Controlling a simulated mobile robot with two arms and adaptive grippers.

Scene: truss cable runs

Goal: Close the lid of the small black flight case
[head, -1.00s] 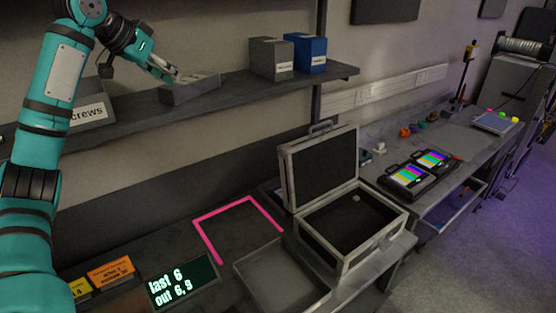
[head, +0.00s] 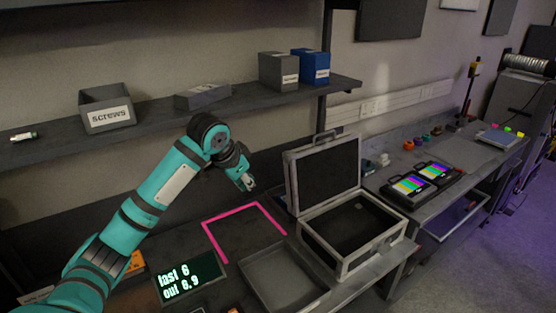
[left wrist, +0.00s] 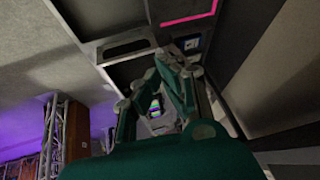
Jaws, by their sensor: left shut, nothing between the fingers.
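The small black flight case (head: 346,262) stands open on the bench in the head view, with light metal edges. Its lid (head: 325,172) is raised, leaning slightly back, with a handle on its top edge. The inside looks dark, with one small pale spot. My left gripper (head: 250,185) is left of the raised lid, above the bench, apart from the case. It is shut and empty. In the left wrist view the left gripper's fingers (left wrist: 172,75) show in the middle. My right gripper is not in view.
A shallow grey tray (head: 262,262) lies left of the case, beside a pink outline (head: 212,240) and a lit display (head: 188,278). A shelf (head: 150,128) with bins runs above. Two colour-bar monitors (head: 420,184) lie right of the case.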

